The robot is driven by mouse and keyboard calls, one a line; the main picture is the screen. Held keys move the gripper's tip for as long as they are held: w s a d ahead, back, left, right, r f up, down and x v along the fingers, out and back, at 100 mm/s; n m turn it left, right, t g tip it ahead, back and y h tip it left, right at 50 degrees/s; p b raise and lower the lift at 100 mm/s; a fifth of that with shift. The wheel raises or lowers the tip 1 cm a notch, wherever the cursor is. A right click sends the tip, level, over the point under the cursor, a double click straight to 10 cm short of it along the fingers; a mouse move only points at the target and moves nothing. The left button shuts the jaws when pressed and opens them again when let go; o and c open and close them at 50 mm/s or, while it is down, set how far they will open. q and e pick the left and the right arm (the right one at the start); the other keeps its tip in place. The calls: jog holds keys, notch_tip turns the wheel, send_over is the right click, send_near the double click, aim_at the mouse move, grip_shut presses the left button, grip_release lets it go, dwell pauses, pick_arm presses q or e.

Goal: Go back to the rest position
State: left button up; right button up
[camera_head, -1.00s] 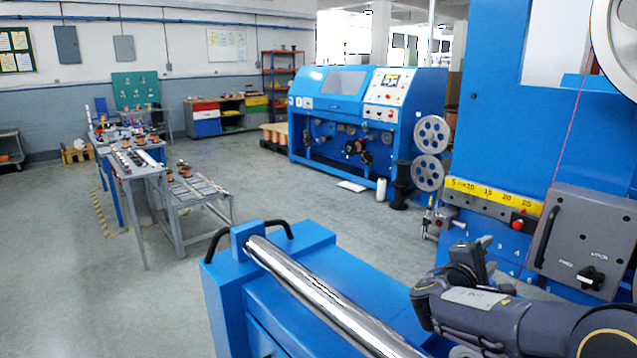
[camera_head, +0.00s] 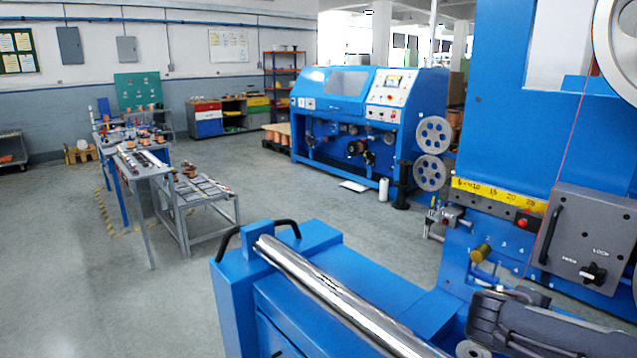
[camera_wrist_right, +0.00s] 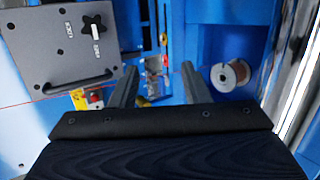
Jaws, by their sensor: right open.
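My right gripper (camera_wrist_right: 158,82) shows in the right wrist view with its two dark fingers apart and nothing between them. Beyond the fingers are blue machine parts, a small fitting and a yellow scale strip. In the head view my right arm comes in at the lower right, in front of the blue machine (camera_head: 515,120); its fingers cannot be made out there. My left gripper is in neither view.
A grey panel (camera_head: 592,235) with a black handle and knob is close to my right arm. A shiny roller (camera_head: 335,300) lies along the blue frame in front. A spool (camera_wrist_right: 230,75) sits right of the fingers. Open floor (camera_head: 130,310) lies to the left.

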jog(key=s+a+f+m+g+y+p, duration=0.1)
jog(key=s+a+f+m+y, duration=0.2)
jog(key=s, duration=0.5)
jog(key=s+a+f+m+g+y+p, duration=0.1)
jog(key=s+a+m+y, duration=0.1)
jog(key=s+a+y, duration=0.45)
jog(key=s+a+m+t+y+p, duration=0.1)
jog(key=s+a+m+y, duration=0.3)
jog(key=s+a, duration=0.4)
jog(key=shift+s+a+r+t+y, duration=0.35)
jog(key=shift+s+a+r+t, duration=0.05)
jog(key=shift+a, duration=0.55)
